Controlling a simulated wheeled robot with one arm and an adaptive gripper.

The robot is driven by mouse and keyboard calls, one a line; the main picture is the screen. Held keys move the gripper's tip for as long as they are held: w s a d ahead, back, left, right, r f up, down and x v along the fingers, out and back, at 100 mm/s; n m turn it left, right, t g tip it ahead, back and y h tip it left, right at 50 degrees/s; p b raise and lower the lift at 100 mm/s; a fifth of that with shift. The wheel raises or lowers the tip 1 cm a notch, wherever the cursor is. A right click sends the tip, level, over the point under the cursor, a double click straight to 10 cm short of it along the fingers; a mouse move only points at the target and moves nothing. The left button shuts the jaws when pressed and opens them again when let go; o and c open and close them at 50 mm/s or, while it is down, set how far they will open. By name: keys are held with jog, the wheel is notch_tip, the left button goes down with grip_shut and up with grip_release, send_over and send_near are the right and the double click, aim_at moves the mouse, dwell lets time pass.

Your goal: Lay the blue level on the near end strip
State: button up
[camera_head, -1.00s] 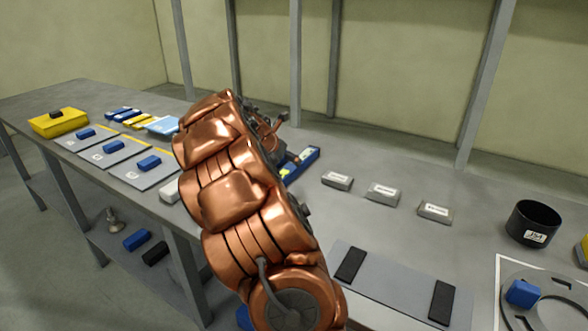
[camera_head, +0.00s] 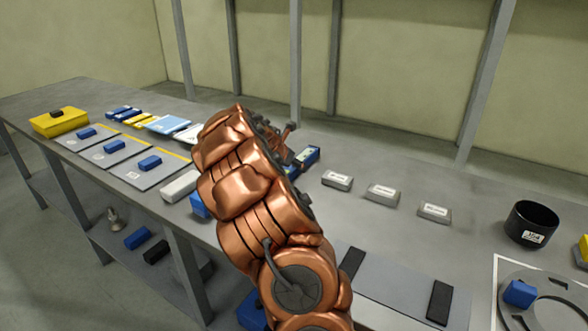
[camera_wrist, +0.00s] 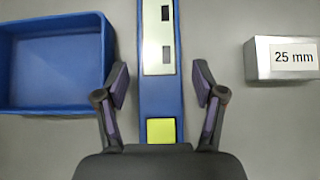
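The blue level (camera_wrist: 160,103) is a long blue bar with a pale label panel and a yellow-green square. In the wrist view it runs up the middle, between the two fingers of my gripper (camera_wrist: 161,80). The fingers are open, with a gap on each side of the bar. In the head view only one end of the level (camera_head: 309,155) shows past my arm. Two black strips lie on a grey plate (camera_head: 395,287) at the front right. The left strip (camera_head: 351,264) is partly covered by my arm; the right strip (camera_head: 440,301) is bare.
A blue bin (camera_wrist: 50,65) lies left of the level and a 25 mm block (camera_wrist: 282,60) right of it. Several labelled grey blocks (camera_head: 383,194) stand in a row. A black cup (camera_head: 532,224) and a ring-shaped plate with a blue block (camera_head: 519,292) are at right.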

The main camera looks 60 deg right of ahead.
grip_shut()
dwell(0.3)
jog(key=shift+r, duration=0.1)
